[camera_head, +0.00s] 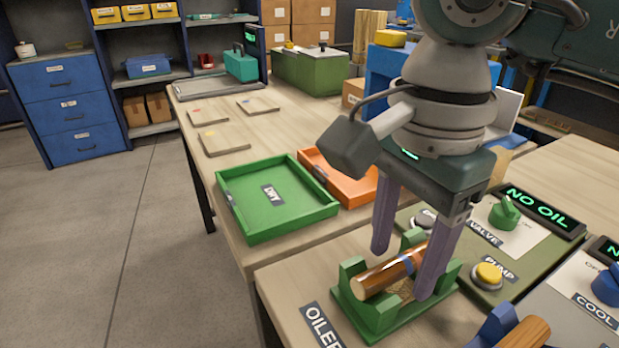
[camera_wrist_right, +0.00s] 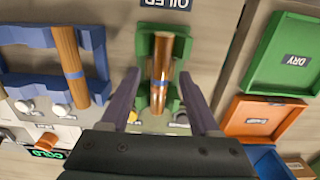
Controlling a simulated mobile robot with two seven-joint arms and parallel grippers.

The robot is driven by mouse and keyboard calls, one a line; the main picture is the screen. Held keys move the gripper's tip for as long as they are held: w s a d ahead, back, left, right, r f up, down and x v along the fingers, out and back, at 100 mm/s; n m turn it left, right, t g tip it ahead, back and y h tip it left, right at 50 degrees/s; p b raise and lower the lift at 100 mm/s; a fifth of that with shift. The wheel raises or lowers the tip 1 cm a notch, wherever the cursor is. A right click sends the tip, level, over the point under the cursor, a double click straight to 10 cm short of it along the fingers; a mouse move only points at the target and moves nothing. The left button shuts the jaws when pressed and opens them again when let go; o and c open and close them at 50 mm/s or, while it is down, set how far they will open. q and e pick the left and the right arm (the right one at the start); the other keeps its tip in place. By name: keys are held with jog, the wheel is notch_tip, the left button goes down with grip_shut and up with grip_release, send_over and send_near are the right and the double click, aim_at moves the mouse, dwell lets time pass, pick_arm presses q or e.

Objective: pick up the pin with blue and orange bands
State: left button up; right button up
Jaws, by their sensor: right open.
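A glossy brown wooden pin (camera_head: 383,277) lies in the green cradle (camera_head: 372,322) labelled OILER, and a blue band shows near its far end. I cannot clearly make out an orange band. In the right wrist view the pin (camera_wrist_right: 161,62) lies lengthwise between the fingers, with its blue band towards the gripper. My right gripper (camera_head: 404,273) is open, its two purple fingers pointing down on either side of the pin, with space between each finger and the pin. My left gripper is not in view.
A blue cradle (camera_wrist_right: 99,40) holds another wooden pin (camera_wrist_right: 69,55) with a blue band. A control panel with a yellow pump button (camera_head: 488,274) stands beside the green cradle. A green DRY tray (camera_head: 232,222) and an orange tray (camera_head: 352,190) lie behind.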

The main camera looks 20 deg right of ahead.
grip_shut()
dwell(0.5)
